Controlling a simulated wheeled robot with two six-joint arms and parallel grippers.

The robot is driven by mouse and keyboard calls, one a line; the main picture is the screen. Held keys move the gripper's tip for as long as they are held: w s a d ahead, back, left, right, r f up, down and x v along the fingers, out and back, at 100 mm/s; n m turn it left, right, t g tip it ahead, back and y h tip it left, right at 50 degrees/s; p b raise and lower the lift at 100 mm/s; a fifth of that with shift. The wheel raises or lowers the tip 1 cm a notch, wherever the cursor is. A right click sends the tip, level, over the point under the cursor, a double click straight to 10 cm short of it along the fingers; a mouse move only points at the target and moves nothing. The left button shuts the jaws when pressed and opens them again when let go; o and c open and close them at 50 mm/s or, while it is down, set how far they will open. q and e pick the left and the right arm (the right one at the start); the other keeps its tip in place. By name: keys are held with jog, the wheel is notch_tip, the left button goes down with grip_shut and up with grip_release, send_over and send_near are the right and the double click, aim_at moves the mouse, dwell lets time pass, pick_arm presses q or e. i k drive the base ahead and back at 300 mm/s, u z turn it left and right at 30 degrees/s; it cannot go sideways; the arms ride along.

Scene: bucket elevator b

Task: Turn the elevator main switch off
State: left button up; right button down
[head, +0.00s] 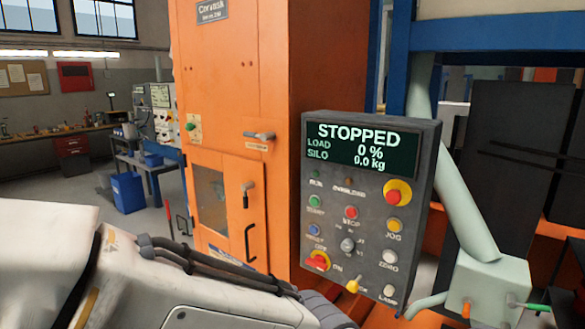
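The main switch (317,261) is a red rotary handle on a yellow plate at the lower left of the grey control panel (428,165). An OFF label is above it and an ON label to its lower right. I cannot tell clearly which label the handle points to. The panel display (362,149) reads STOPPED, load 0 %, silo 0.0 kg. My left arm comes in from the lower left, and its dark wrist end reaches the bottom edge just below the switch. The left gripper's fingers are not visible. My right gripper is not in view.
The orange elevator cabinet (235,90) stands behind on the left. A pale green box (488,290) with a pipe is at the lower right.

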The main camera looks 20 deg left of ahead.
aim_at(318, 261)
jog(key=z, duration=1.45)
jog(key=k, duration=0.95)
jog(key=u, duration=1.45)
jog(key=i, duration=0.7)
